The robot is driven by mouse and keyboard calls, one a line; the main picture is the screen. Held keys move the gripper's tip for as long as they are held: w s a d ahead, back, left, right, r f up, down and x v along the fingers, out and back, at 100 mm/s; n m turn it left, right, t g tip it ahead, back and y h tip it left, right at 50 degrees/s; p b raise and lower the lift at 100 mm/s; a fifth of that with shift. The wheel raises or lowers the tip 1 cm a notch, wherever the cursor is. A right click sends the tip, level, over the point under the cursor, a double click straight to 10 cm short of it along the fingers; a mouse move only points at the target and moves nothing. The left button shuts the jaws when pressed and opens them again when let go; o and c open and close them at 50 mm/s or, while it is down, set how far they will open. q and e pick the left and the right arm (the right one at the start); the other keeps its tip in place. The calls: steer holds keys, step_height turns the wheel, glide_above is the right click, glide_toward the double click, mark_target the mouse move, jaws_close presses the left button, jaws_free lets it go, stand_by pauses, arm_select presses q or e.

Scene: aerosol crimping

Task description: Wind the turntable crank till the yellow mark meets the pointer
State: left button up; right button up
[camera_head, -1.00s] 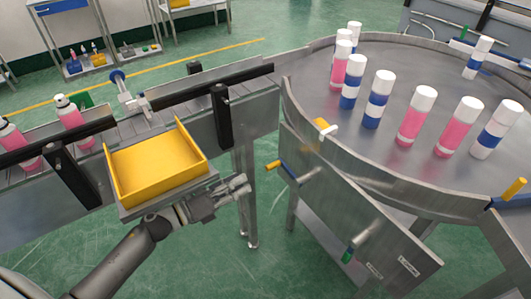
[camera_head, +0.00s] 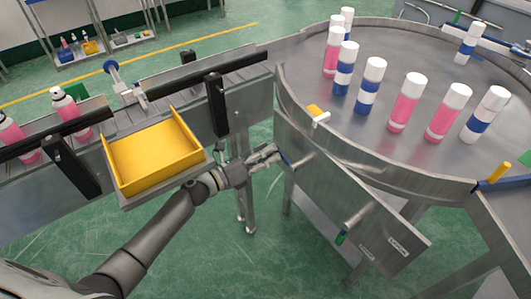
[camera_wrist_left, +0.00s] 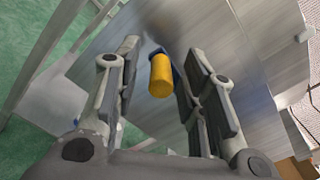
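The turntable (camera_head: 300,75) is a large round steel table at the upper right, bearing several pink and blue-banded white bottles. A small yellow piece (camera_head: 314,110) beside a white piece (camera_head: 322,118) sits at its near-left rim; I cannot tell whether either is the mark or pointer. The crank's blue arm (camera_head: 286,159) shows on the steel side panel. My left gripper (camera_head: 272,154) is at the crank and mostly covers its handle in the head view. In the left wrist view, the yellow crank handle (camera_wrist_left: 161,76) lies between the open fingers of that gripper (camera_wrist_left: 158,85), apart from both. My right gripper is out of view.
A yellow tray (camera_head: 190,155) stands left of my left gripper, beside a conveyor (camera_head: 130,118) carrying pink bottles. Another yellow handle (camera_head: 499,172) stands at the right rim. Green floor lies open below.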

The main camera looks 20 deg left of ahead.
arm_select(q)
jaws_close()
steer(key=shift+f, duration=0.15)
